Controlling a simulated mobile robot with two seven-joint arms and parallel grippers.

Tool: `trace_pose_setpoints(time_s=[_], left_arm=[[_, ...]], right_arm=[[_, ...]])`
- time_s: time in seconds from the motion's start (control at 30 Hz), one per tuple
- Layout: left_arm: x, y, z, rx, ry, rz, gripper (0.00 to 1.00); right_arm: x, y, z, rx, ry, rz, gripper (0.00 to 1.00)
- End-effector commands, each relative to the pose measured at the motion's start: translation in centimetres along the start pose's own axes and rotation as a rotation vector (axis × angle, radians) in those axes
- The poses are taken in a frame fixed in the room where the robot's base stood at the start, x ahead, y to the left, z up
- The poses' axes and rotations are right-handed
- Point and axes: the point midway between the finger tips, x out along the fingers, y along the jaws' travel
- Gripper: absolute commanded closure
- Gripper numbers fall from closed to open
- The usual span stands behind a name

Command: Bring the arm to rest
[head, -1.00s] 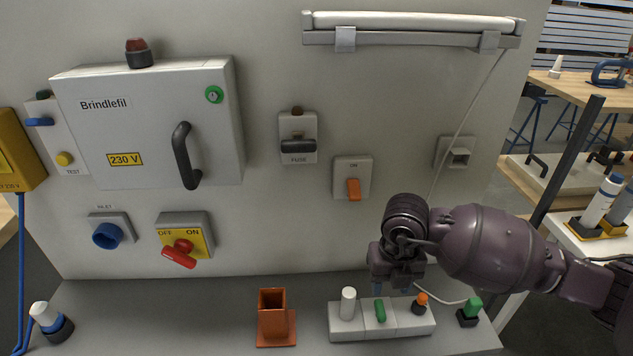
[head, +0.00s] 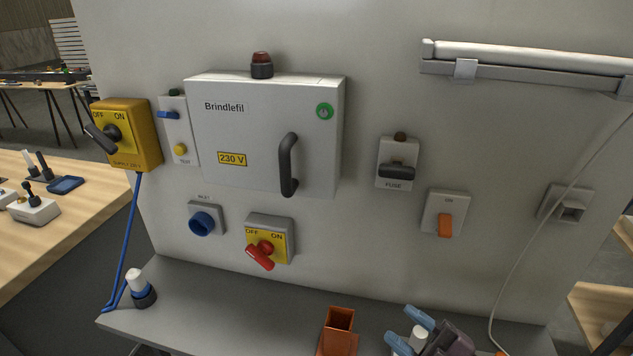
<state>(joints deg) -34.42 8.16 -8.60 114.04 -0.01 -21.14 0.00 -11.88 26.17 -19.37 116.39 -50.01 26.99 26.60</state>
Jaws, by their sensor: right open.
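My right gripper (head: 409,331) is at the bottom edge, right of centre, with its blue fingertips apart and pointing up and left. A white peg (head: 418,338) shows between the fingers; I cannot tell whether the fingers are around it or only in front of it. Most of my right arm is cut off by the lower edge. My left gripper is not in view.
An orange square holder (head: 339,335) stands just left of the gripper on the grey shelf (head: 230,307). The wall behind carries a cabinet (head: 225,135), a red rotary switch (head: 263,257) and an orange switch (head: 445,222).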

Motion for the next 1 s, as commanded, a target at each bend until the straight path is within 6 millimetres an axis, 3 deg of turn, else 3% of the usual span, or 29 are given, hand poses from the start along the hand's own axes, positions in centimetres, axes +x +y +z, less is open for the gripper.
trace_pose_setpoints(time_s=[0.13, 0.23, 0.4, 0.53, 0.7, 1.0], left_arm=[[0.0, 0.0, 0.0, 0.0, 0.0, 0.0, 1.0], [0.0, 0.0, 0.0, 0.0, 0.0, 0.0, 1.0], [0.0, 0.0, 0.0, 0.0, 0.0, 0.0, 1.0], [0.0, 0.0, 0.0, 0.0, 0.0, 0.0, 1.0], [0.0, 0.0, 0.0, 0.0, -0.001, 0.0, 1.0], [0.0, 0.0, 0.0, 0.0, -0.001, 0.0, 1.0]], right_arm=[[-3.9, 0.3, 4.2, 0.183, -0.277, 0.243, 0.53], [-7.5, -0.8, 7.1, 0.311, -0.481, 0.362, 0.53], [-13.9, -4.8, 10.4, 0.539, -0.803, 0.472, 0.53], [-17.7, -8.2, 11.3, 0.682, -0.976, 0.494, 0.53], [-19.9, -10.7, 11.4, 0.783, -1.08, 0.494, 0.53], [-20.1, -10.9, 11.4, 0.791, -1.088, 0.493, 0.53]])
